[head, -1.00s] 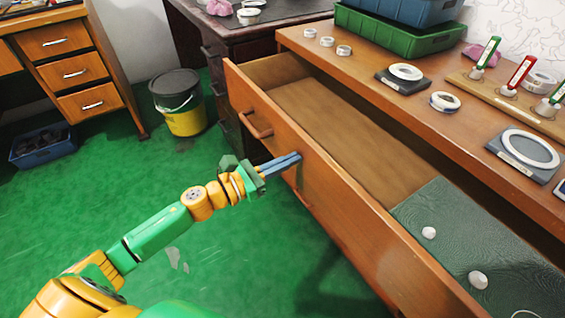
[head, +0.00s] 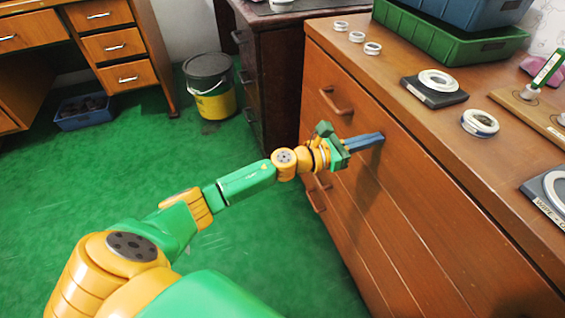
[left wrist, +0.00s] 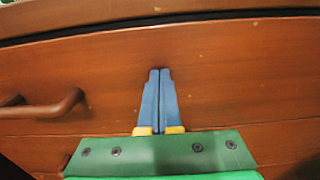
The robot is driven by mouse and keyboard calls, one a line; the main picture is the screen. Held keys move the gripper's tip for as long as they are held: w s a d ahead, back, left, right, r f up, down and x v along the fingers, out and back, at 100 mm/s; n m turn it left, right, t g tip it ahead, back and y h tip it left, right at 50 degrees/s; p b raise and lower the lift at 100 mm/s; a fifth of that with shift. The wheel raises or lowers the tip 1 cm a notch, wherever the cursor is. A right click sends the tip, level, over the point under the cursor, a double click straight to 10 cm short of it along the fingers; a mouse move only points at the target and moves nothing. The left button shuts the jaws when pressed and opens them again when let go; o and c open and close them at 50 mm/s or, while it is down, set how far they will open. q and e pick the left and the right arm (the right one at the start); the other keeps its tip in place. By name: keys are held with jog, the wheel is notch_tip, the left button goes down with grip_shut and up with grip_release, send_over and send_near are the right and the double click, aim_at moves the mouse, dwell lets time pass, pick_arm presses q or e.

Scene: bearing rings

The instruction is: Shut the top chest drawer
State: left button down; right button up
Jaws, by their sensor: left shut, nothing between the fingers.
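The top chest drawer (head: 412,170) is a wide brown wooden front, now in line with the chest below the top board; no drawer interior shows. A thin dark gap runs along its upper edge in the left wrist view. Its handle (head: 336,101) is on the left part of the front and also shows in the left wrist view (left wrist: 45,105). My left gripper (head: 381,137) is shut and empty, with its blue fingertips at the drawer front, right of the handle. In the left wrist view the fingers (left wrist: 160,72) point at the bare wood. My right gripper is out of view.
On the chest top stand small rings (head: 356,37), a ring on a dark plate (head: 434,91), another ring (head: 479,123) and a green crate (head: 450,38). A bucket (head: 210,88) and a desk (head: 110,45) stand to the left. The green floor (head: 120,165) between is open.

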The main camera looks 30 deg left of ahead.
pick_arm(q)
jog(key=shift+w+r, duration=0.1)
jog(key=shift+r, duration=0.15)
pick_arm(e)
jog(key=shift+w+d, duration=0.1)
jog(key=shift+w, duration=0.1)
pick_arm(q)
jog(key=shift+a+r, duration=0.1)
jog(key=shift+r, duration=0.1)
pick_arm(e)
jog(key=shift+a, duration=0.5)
